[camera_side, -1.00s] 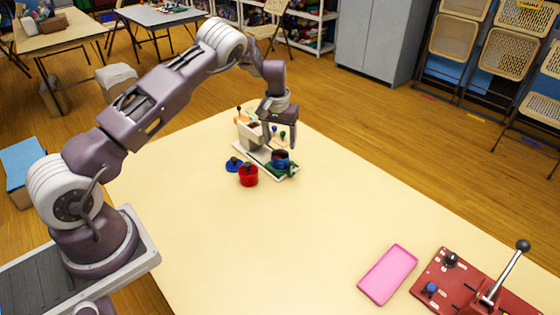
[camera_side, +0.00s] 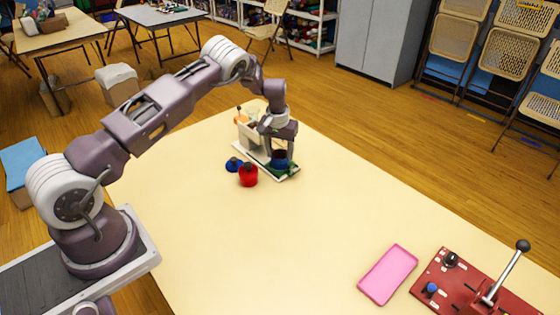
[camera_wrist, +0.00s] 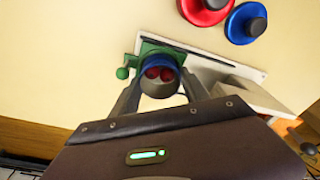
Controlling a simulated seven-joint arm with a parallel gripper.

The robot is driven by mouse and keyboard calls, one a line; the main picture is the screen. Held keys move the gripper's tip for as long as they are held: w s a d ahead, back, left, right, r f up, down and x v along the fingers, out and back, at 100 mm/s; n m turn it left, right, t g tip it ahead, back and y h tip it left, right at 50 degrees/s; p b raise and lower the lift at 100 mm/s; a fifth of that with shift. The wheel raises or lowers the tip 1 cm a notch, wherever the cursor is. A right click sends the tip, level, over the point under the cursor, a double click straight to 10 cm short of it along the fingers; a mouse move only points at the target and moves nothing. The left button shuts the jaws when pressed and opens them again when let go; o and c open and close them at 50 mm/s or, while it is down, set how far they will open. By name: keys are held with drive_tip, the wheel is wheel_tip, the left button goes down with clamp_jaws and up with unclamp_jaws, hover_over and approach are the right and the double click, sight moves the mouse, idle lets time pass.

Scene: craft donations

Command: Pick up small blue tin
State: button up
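The small blue tin (camera_side: 280,163) stands in a green holder (camera_side: 291,172) on the white base of a small machine at the far end of the table. In the wrist view the blue tin (camera_wrist: 158,60) is open at the top, with dark red round items inside. My gripper (camera_side: 278,150) points down over the tin. In the wrist view my gripper (camera_wrist: 160,88) has its fingers spread on opposite sides of the tin. Whether either finger touches it I cannot tell. The fingers hide part of the tin in the side view.
A red lidded pot (camera_side: 248,177) and a blue lid (camera_side: 233,165) with black knobs sit left of the white base (camera_side: 251,155). A pink tray (camera_side: 388,275) and a red lever press (camera_side: 470,287) are at the near right. The middle of the table (camera_side: 290,225) is clear.

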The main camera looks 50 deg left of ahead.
drive_tip(key=shift+c, duration=0.6)
wheel_tip(320, 180, up, 8)
drive_tip(key=shift+f, duration=0.25)
drive_tip(key=shift+s, duration=0.1)
